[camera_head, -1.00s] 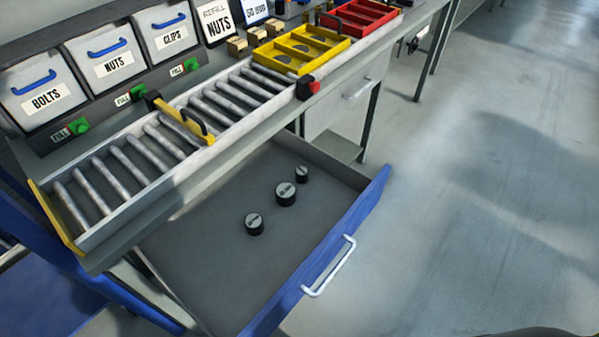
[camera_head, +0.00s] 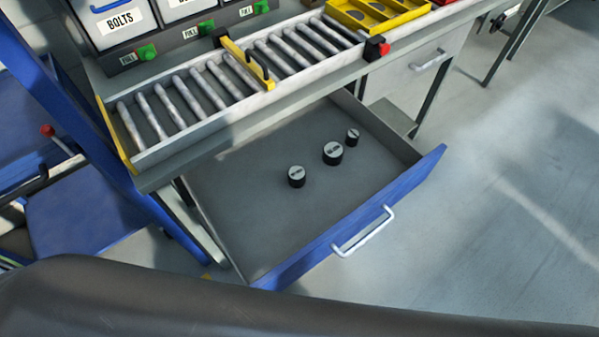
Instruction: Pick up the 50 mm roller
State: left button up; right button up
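Three short black cylinders with pale labelled tops stand upright, apart from each other, in the open drawer (camera_head: 250,215). The largest roller (camera_head: 333,153) is in the middle. A medium one (camera_head: 296,176) is to its left and nearer, and the smallest (camera_head: 352,137) is to its right and farther back. The label print is too small to read, so I cannot tell for certain which is 50 mm. Neither of my grippers is in view. A dark, rounded part crosses the bottom of the view and seems to be mine.
The drawer's blue front (camera_head: 360,220) has a white handle (camera_head: 363,232). Above the drawer is a roller conveyor (camera_head: 205,130) with a yellow stop bar (camera_head: 247,64) and a yellow tray (camera_head: 380,14). A blue frame stands at left. The floor at right is clear.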

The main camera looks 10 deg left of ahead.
aim_at(297, 174)
jog(key=k+j+z, duration=0.2)
jog(key=k+z, duration=0.55)
